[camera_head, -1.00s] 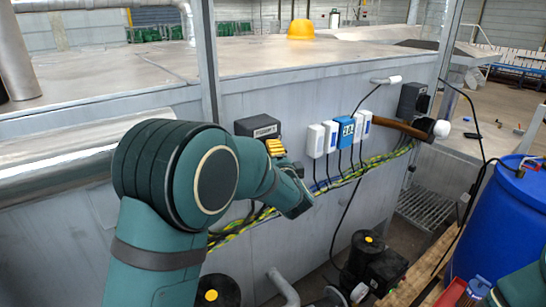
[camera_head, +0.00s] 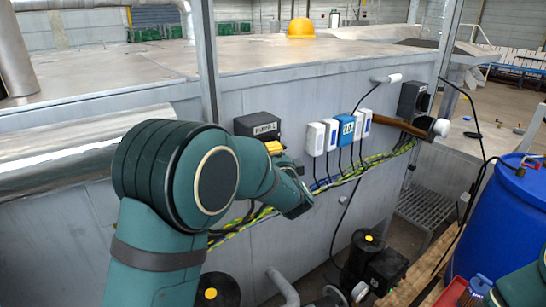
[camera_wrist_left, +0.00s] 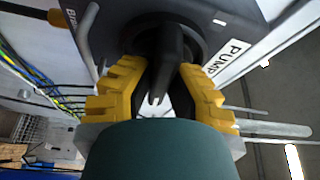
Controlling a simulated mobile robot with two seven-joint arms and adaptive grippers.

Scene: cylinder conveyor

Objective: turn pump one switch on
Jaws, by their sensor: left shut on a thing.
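The dark grey pump one switch box (camera_head: 257,126), with a white "PUMP 1" label, is fixed to the grey metal wall. My left gripper (camera_head: 274,148) is at its lower right, partly hidden by my own wrist. In the left wrist view the yellow-padded fingers of my left gripper (camera_wrist_left: 163,82) are shut on the black switch knob (camera_wrist_left: 172,50), one finger on each side. The knob is hidden in the head view. My right gripper is not in view; only a bit of teal arm shows at the lower right edge.
White boxes (camera_head: 315,139) and a blue box (camera_head: 346,130) sit on the wall right of the switch, with cables below. A blue barrel (camera_head: 500,225) stands at the right, pumps (camera_head: 368,245) below.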

